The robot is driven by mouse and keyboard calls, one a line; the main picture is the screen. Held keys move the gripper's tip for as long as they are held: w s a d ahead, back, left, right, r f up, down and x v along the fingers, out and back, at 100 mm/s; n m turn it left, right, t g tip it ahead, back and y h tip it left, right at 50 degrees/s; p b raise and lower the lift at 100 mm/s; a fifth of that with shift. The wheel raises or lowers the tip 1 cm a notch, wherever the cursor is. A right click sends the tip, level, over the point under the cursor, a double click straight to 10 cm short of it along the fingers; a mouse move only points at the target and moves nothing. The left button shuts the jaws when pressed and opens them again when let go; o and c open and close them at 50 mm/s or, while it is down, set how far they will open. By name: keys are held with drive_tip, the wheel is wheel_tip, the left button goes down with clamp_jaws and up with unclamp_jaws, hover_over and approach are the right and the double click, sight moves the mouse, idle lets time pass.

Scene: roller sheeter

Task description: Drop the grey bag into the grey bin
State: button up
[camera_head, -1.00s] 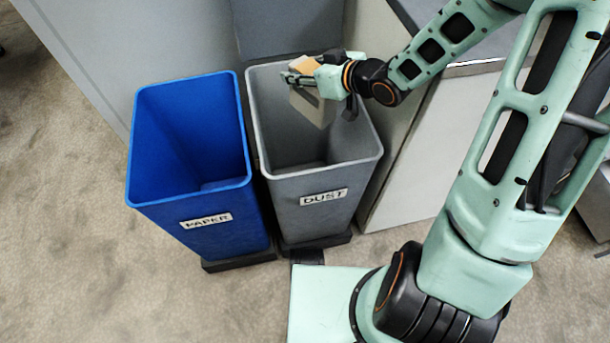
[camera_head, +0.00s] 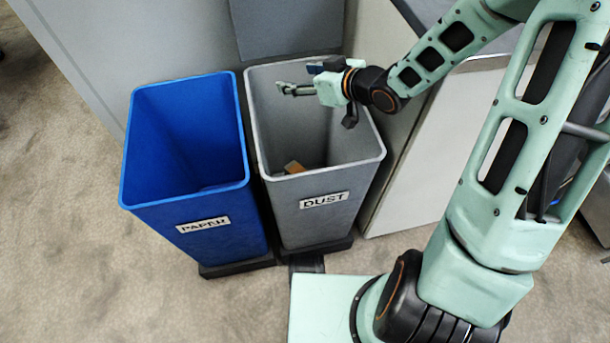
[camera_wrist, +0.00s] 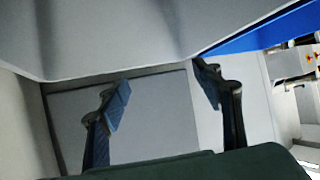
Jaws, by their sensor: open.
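The grey bin (camera_head: 326,201) with a "DUST" label stands upright beside the blue bin in the head view. The bag (camera_head: 295,167) lies low inside the grey bin. Only its small orange-brown part shows clearly, and the front wall may hide the rest. My gripper (camera_head: 283,89) is over the grey bin's opening, open and empty. In the wrist view my gripper's two fingers (camera_wrist: 165,85) are spread apart with nothing between them. The bag does not show in the wrist view.
The blue bin (camera_head: 205,222), labelled "PAPER", stands close to the left of the grey bin. A pale cabinet (camera_head: 425,150) stands to the right, and grey panels are behind. Carpet (camera_head: 75,230) lies open at the left.

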drive_tip(key=v, duration=1.2)
idle(0.4)
